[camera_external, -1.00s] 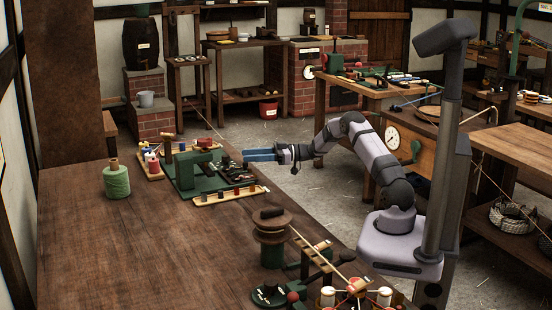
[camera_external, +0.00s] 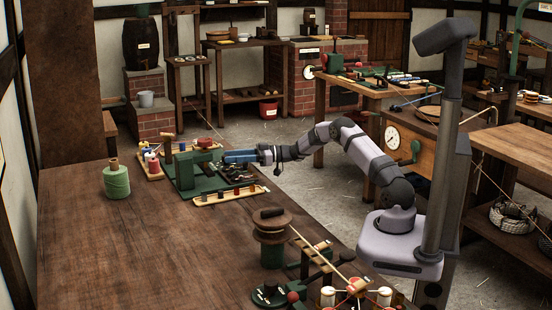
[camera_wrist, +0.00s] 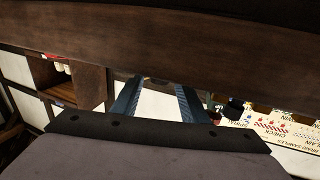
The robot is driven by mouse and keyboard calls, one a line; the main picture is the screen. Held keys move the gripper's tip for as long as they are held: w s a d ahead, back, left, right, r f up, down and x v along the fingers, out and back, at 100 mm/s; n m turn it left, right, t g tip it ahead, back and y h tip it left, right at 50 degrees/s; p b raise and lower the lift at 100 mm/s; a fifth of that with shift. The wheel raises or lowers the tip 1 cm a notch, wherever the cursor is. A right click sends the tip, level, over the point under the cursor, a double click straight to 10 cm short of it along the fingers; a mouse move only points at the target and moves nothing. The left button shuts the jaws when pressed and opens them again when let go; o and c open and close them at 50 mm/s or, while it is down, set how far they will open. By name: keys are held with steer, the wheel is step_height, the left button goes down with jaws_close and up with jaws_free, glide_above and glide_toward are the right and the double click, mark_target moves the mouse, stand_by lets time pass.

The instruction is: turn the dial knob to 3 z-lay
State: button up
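A green machine (camera_external: 186,172) with dark parts on its base stands at the far end of the long brown table. I cannot make out a dial knob or a "3 z-lay" mark in either view. My gripper (camera_external: 227,157) is beside the machine's right side, its blue fingers reaching left over the dark parts. I cannot tell whether they touch anything. In the wrist view my two blue fingers (camera_wrist: 159,86) are spread apart, with a pale surface between them and nothing visibly held.
A wooden reel (camera_external: 271,228) stands nearer the camera. In the wrist view a printed sample card (camera_wrist: 270,126) shows at right. The table's left middle is clear.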

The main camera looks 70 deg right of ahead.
steer(key=c, duration=0.8)
steer(key=shift+a+r+m+t+h, duration=0.2)
steer(key=shift+m+t+h, duration=0.1)
steer(key=shift+h, duration=0.2)
steer(key=shift+s+a+m+t+h, duration=0.15)
steer(key=shift+m+t+h, duration=0.45)
steer(key=shift+m+h, duration=0.95)
steer(key=shift+n+h, duration=0.25)
steer(key=o, duration=1)
steer(key=shift+f, duration=0.1)
steer(key=shift+v, duration=3.65)
